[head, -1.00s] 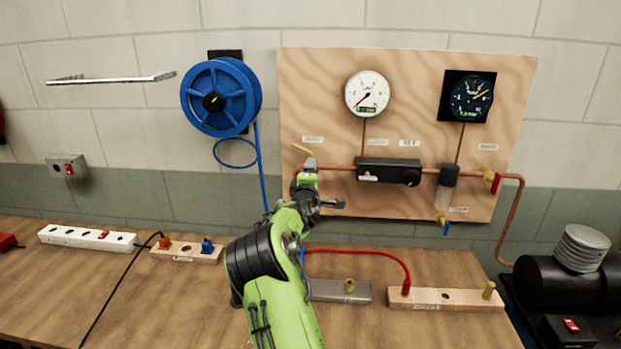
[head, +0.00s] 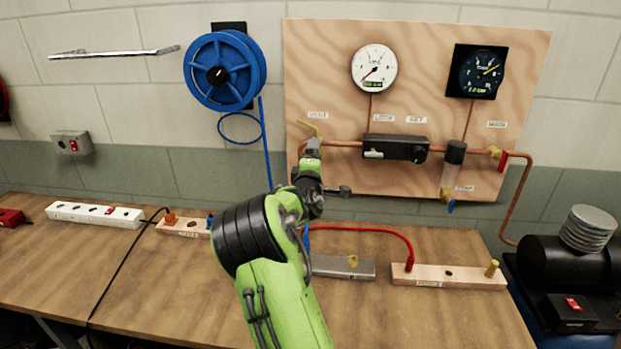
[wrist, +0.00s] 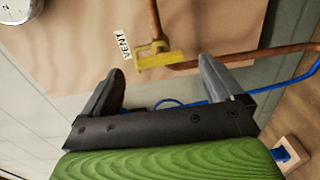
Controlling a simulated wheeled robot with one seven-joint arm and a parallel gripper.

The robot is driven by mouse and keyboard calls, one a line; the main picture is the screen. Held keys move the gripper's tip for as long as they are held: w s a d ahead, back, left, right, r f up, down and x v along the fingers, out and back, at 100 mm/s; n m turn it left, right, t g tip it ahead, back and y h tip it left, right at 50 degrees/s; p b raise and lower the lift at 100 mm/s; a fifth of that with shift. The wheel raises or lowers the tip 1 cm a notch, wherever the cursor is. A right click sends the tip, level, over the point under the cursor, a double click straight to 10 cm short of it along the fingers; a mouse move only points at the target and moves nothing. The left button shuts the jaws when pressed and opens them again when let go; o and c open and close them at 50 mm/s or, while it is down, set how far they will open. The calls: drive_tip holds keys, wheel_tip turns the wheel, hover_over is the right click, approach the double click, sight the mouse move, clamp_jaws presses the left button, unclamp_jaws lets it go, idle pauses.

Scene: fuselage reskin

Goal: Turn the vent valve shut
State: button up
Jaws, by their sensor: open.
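The vent valve has a yellow lever (head: 309,126) on the left side of the plywood panel, under the VENT label (head: 317,115). In the head view the lever slants down to the right, just above my gripper (head: 313,147). In the wrist view the yellow lever (wrist: 159,58) lies ahead of and between the two fingertips of my gripper (wrist: 159,77), near a copper pipe. The jaws are open and empty, with a gap visible to the lever. The valve's body is partly hidden by my arm in the head view.
The regulator block (head: 394,148) and a copper pipe sit right of the valve. A blue hose (head: 266,150) hangs from the reel (head: 224,72) to the left. The bench (head: 170,280) below holds a power strip (head: 95,214) and wooden blocks.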

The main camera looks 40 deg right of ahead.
drive_tip(key=b+v, duration=0.1)
drive_tip(key=v, duration=0.9)
drive_tip(key=s+a+f+m+g+y, duration=0.15)
drive_tip(key=s+a+m+y, duration=0.25)
drive_tip(key=a, duration=0.4)
drive_tip(key=s+a+f+m+g+y, duration=0.1)
drive_tip(key=s+a+f+m+y, duration=0.15)
drive_tip(key=a+y, duration=0.45)
drive_tip(key=s+a+f+m+g+y, duration=0.1)
drive_tip(key=s+a+g+y, duration=0.2)
drive_tip(key=s+a, duration=1.5)
drive_tip(key=shift+s+f, duration=0.2)
drive_tip(key=shift+f, duration=0.05)
